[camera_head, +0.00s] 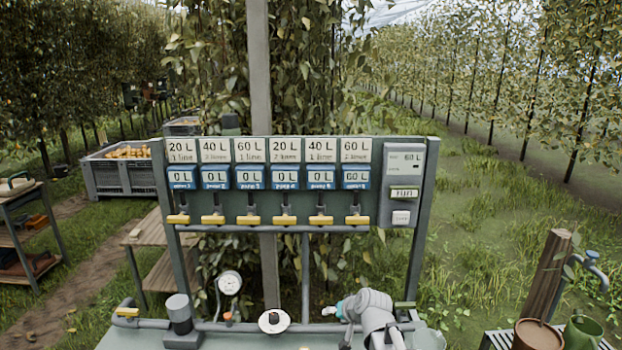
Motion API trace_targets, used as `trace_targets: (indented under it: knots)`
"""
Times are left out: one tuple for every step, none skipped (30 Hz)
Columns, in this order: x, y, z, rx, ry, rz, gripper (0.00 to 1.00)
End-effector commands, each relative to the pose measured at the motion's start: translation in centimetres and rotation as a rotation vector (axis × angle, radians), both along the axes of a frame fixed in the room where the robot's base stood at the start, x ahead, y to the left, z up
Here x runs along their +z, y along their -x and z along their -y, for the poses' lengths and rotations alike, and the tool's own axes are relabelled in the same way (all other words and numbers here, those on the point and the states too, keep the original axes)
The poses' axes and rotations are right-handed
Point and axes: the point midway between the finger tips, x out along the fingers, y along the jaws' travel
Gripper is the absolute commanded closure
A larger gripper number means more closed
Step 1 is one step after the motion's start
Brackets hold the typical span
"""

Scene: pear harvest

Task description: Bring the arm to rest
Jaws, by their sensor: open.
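My arm (370,310) shows at the bottom, right of centre, as light grey links with a teal part at the left. It is low in front of the irrigation panel (270,240). My gripper cannot be made out in this view. The panel carries several white labels, blue zone displays and yellow valve handles.
A gauge (229,284), a pipe and a round knob (273,321) sit on the bench below the panel. A grey crate of pears (95,178) stands behind left. A shelf (48,215) is far left. Pots and a tap (592,257) are at right. Grass at right is clear.

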Motion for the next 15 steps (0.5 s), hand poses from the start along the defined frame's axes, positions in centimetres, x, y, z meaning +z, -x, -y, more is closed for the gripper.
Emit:
trace_targets:
  knots:
    - [-0.8, 1.7, 0.8, 0.020, 0.046, -0.051, 0.31]
    - [-1.3, 2.6, 1.3, 0.032, 0.075, -0.084, 0.31]
    - [-2.0, 3.8, 1.9, 0.046, 0.114, -0.128, 0.31]
    - [-2.4, 4.8, 2.5, 0.056, 0.142, -0.162, 0.31]
    - [-2.8, 5.7, 3.1, 0.064, 0.171, -0.197, 0.31]
    - [-3.4, 7.0, 3.9, 0.074, 0.209, -0.243, 0.31]
    - [-3.7, 7.9, 4.5, 0.081, 0.236, -0.278, 0.31]
    - [-4.0, 8.9, 5.0, 0.086, 0.263, -0.314, 0.31]
    - [-4.3, 10.0, 5.8, 0.092, 0.297, -0.357, 0.31]
    - [-4.5, 10.9, 6.4, 0.096, 0.320, -0.390, 0.31]
    - [-4.7, 11.7, 6.9, 0.098, 0.342, -0.421, 0.31]
    - [-4.9, 12.7, 7.5, 0.101, 0.369, -0.459, 0.31]
    - [-4.9, 13.4, 8.0, 0.101, 0.388, -0.485, 0.31]
    - [-5.0, 14.0, 8.4, 0.102, 0.402, -0.508, 0.31]
    - [-5.1, 14.6, 8.9, 0.102, 0.421, -0.535, 0.31]
